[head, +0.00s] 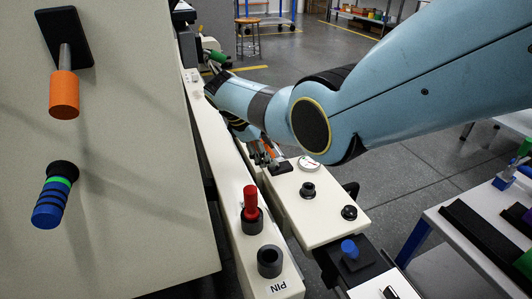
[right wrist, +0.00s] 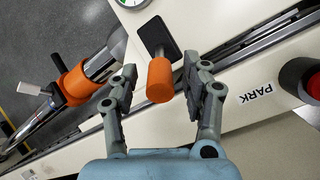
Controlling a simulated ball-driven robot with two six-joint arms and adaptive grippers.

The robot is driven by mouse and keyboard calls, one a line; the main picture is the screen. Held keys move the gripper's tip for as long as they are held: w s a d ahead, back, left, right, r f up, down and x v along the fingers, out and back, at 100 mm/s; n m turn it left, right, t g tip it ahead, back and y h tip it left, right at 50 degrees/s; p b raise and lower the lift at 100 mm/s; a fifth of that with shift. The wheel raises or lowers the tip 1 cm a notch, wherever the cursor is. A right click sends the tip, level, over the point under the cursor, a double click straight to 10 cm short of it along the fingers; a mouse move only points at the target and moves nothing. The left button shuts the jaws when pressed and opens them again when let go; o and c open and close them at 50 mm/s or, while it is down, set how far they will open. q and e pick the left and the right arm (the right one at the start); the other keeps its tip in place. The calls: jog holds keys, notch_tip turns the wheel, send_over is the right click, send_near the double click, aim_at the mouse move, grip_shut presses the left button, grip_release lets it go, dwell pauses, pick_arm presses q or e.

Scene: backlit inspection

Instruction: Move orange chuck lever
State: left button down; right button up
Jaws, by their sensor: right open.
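The orange chuck lever (right wrist: 160,80) stands on a black base plate in the right wrist view. My right gripper (right wrist: 157,88) is open, with one finger on each side of the orange knob and visible gaps beside it. In the head view my right arm reaches down to the lever, and only a small orange part (head: 268,148) shows beside its black base plate (head: 282,168). The arm hides most of the gripper there. My left gripper is not in view.
A large panel on the left holds another orange-handled lever (head: 64,95) and a blue-and-green one (head: 55,195). A red pin (head: 250,203) stands near the PIN label. A dial (head: 309,163) and black knobs sit near the lever. A side table (head: 465,205) is at right.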

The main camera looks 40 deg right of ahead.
jog(key=shift+c, duration=0.3)
grip_shut()
